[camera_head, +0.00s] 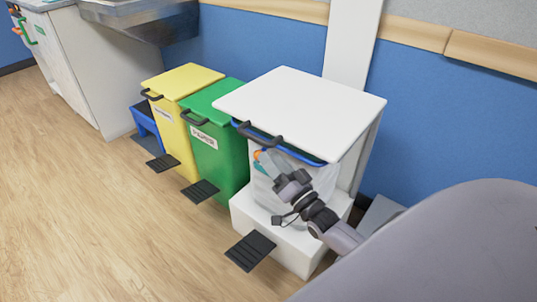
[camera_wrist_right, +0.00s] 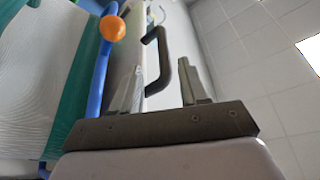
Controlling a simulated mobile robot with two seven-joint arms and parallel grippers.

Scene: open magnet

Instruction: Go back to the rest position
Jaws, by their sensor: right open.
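My right gripper (camera_head: 272,163) is in front of the white bin (camera_head: 338,112), below the dark handle (camera_head: 258,133) of its lid. In the right wrist view the two fingers (camera_wrist_right: 161,82) stand apart and hold nothing. The dark handle (camera_wrist_right: 158,58) shows beyond them, around the gap between the fingertips; I cannot tell how close it is. My right arm reaches in from the lower right. My left gripper is not in view.
A green bin (camera_head: 222,150) and a yellow bin (camera_head: 178,110) stand left of the white bin. Black pedals (camera_head: 250,250) stick out onto the floor. An orange round thing (camera_wrist_right: 112,28) is near a blue rim (camera_wrist_right: 97,85). Wooden floor (camera_head: 80,220) on the left is clear.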

